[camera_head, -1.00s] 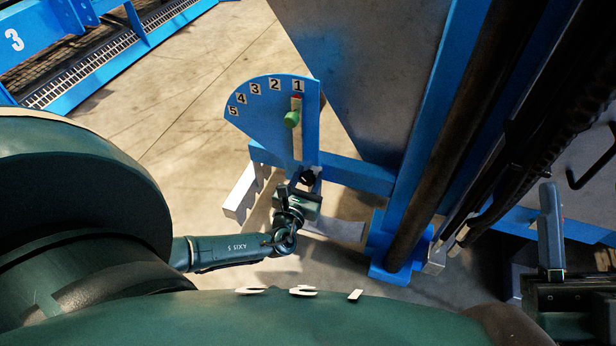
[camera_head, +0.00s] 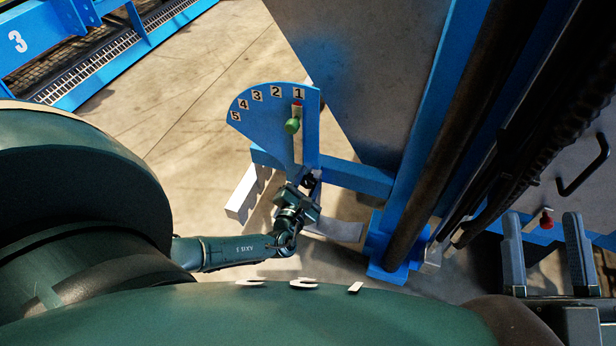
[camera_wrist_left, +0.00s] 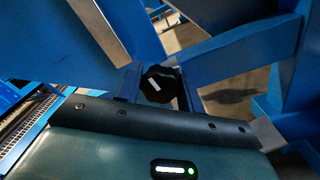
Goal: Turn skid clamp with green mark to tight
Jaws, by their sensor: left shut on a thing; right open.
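A black lobed knob (camera_wrist_left: 158,84) with a white mark sits between the fingers of my left gripper (camera_wrist_left: 158,90) in the left wrist view. The gripper is shut on it. In the head view my left gripper (camera_head: 307,187) is at this knob, low on the blue numbered plate (camera_head: 262,115), and mostly hides it. I see no green mark on the black knob. My right gripper (camera_head: 545,225) is open at the lower right, with a small red knob (camera_head: 547,219) showing between its fingers.
A blue beam (camera_head: 355,177) runs right from the plate to a blue post with a dark pipe (camera_head: 440,150). A notched pale metal bar (camera_head: 243,196) is left of my left gripper. A black handle (camera_head: 585,165) is at the right.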

